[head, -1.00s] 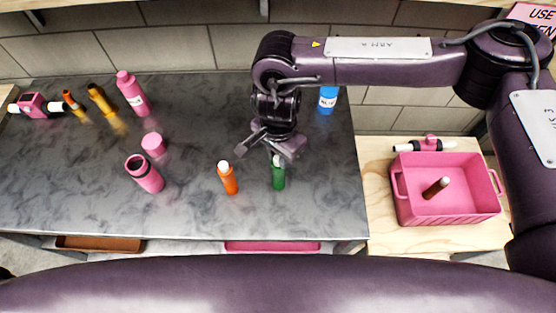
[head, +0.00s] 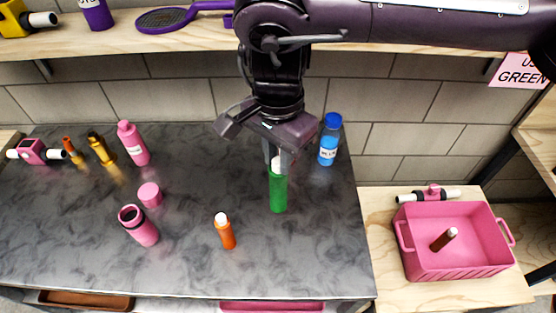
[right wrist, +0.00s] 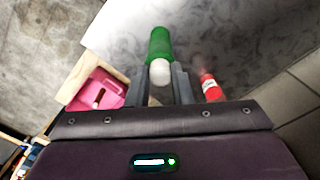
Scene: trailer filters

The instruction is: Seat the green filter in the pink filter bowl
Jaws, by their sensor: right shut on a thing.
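The green filter (head: 278,192), a green cylinder with a white top end, hangs upright above the grey counter. My right gripper (head: 279,158) is shut on its top end. In the right wrist view the green filter (right wrist: 159,48) sits between the fingers (right wrist: 164,88), white end towards the camera. The pink filter bowl (head: 141,228), an open-topped pink cylinder with a dark mouth, stands on the counter to the left. A pink cap (head: 150,194) lies just behind it. My left gripper is not in view.
An orange filter (head: 226,232) stands between the green filter and the bowl. A blue bottle (head: 329,142) stands behind right, a pink bottle (head: 134,146) behind left. A pink crate (head: 458,268) holding a brown piece (head: 444,239) is at right. A shelf (head: 130,40) crosses above.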

